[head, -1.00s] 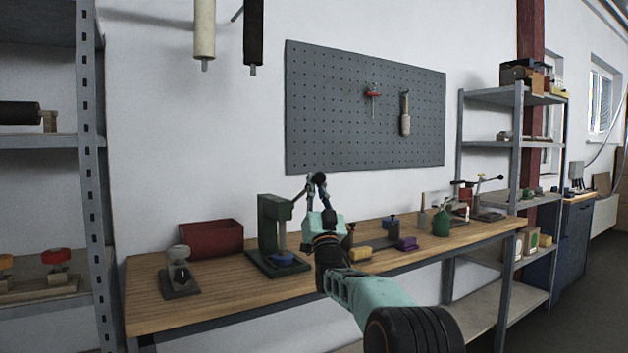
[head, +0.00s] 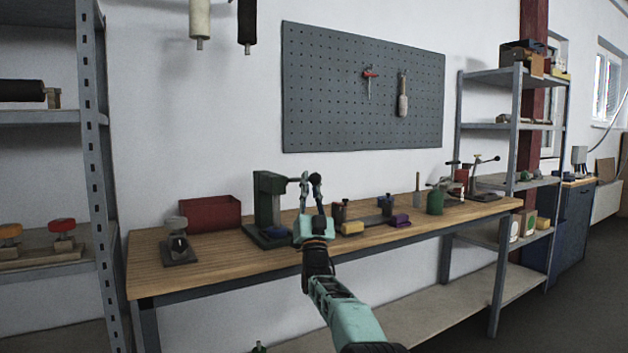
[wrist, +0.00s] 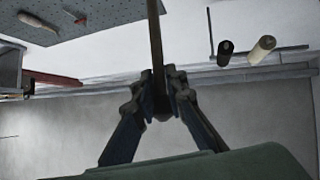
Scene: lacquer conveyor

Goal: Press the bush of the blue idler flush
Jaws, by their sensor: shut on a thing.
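The dark green press (head: 267,200) stands on the bench, left of my gripper. The blue idler (head: 275,232) lies on the press base under its head. Its bush and the gap to the ram are too small and dark to make out. The press lever (head: 295,180) reaches out to the right from the head, nearly level. My gripper (head: 310,182) points up and is shut on the lever near its dark end. In the wrist view, the lever (wrist: 156,45) shows as a brownish rod between my fingertips (wrist: 161,95).
A red bin (head: 210,213) and a small grey fixture (head: 178,245) stand left of the press. Shelving (head: 95,180) stands at the left. Bare bench top (head: 215,262) lies in front.

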